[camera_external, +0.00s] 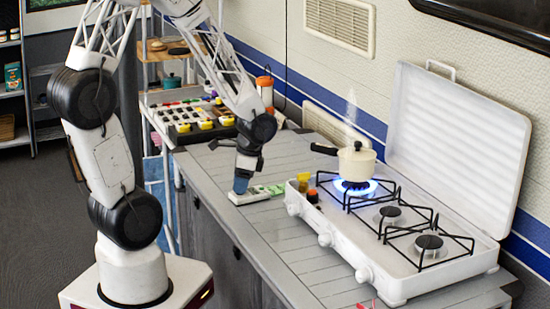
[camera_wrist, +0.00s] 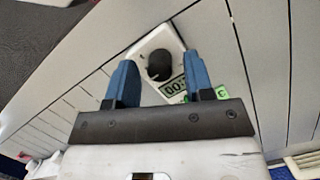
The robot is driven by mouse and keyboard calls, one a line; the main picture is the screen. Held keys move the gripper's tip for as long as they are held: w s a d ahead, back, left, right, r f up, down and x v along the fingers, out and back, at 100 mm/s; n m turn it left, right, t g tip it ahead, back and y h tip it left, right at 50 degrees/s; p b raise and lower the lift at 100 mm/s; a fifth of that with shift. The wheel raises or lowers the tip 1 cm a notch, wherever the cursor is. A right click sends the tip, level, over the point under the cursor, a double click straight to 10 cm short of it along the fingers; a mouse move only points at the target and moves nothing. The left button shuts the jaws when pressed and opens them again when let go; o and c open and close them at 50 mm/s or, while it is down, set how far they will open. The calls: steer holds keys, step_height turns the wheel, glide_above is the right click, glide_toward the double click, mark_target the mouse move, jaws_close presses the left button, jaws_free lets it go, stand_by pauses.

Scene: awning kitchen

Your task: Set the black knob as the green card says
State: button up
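A white timer (camera_external: 247,197) lies on the grey counter, under my gripper (camera_external: 241,187). In the wrist view, the timer (camera_wrist: 177,42) carries a round black knob (camera_wrist: 159,65) and a display (camera_wrist: 174,87) beginning "00:"; the rest is hidden by a finger. The gripper's blue fingers (camera_wrist: 158,72) are open. The knob shows in the gap between them, nearer the left finger; whether they touch it, I cannot tell. The green card (camera_external: 275,189) lies beside the timer's right end. In the wrist view, only a strip of green (camera_wrist: 222,91) shows by the right finger, and its writing is unreadable.
A white stove (camera_external: 398,284) stands right of the timer, its lid open. A cream pot (camera_external: 357,164) steams over a lit blue flame (camera_external: 354,186). Small yellow (camera_external: 304,181) and dark jars stand at the stove's left end. A rack of items (camera_external: 190,112) is behind.

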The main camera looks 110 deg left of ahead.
steer(key=c, duration=0.7)
